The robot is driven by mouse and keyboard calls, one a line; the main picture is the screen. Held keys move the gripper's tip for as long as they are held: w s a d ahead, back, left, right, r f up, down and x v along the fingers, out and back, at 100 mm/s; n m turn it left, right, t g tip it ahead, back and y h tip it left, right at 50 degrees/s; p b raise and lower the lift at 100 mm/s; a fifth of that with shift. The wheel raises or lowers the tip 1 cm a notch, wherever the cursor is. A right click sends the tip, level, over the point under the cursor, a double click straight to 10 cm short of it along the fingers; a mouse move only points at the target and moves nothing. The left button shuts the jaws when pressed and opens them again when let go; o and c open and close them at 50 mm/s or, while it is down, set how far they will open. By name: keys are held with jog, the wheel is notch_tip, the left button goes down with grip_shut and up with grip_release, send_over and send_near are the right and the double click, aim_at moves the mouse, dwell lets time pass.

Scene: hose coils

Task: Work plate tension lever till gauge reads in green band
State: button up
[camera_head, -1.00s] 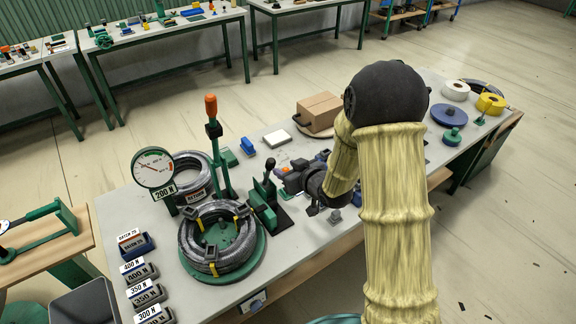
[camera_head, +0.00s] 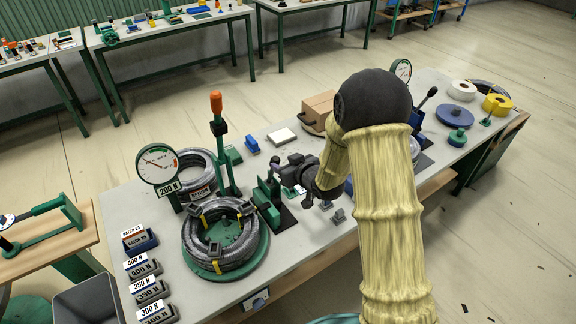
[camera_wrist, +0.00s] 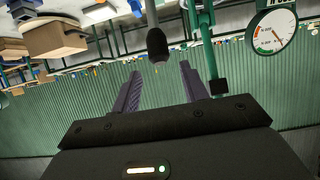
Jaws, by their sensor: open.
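The hose coil (camera_head: 192,240) lies on a round green plate (camera_head: 255,255). A black-knobbed lever (camera_head: 276,164) rises from a green bracket beside the plate; in the wrist view its knob (camera_wrist: 157,45) shows ahead, between the finger lines. A taller orange-handled lever (camera_head: 216,104) stands behind the plate. My gripper (camera_wrist: 160,72) is open and empty, just right of the black-knobbed lever in the head view.
Label blocks (camera_head: 145,268) line the table's front left. A second coil (camera_head: 190,162) stands behind the plate. A white pad (camera_head: 282,136) and cardboard box (camera_head: 318,108) lie farther back. Another gauge (camera_head: 401,70) and lever (camera_head: 428,95) stand beyond my arm.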

aim_at(277, 159)
jog(key=shift+x, duration=2.15)
jog(key=shift+w+b, duration=0.2)
jog(key=shift+b, duration=0.1)
